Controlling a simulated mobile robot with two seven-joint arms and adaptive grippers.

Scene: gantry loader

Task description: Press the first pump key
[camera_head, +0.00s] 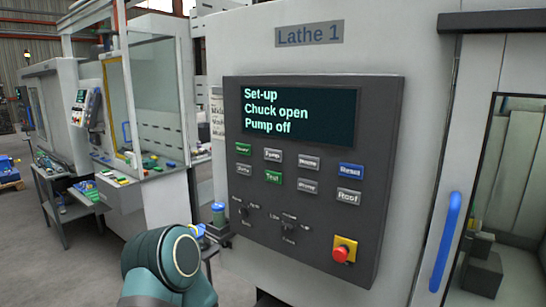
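The dark control panel (232,205) is on the pale front of the machine labelled Lathe 1. Its screen (300,115) reads "Set-up", "Chuck open", "Pump off". A grey key (273,155), whose small label looks like "Pump", is second from the left in the upper row. A green key (243,149) is to its left and another grey key (308,162) to its right. The lower row has a grey key (307,187) whose label I cannot read surely. A teal arm link of mine shows at the bottom left, apart from the keys. Neither gripper shows.
A red stop button (342,252) on yellow is low on the panel, with two knobs left of it. A blue door handle (446,240) is right of the panel. A cart (62,212) and other machines stand at left. Nothing covers the panel's keys.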

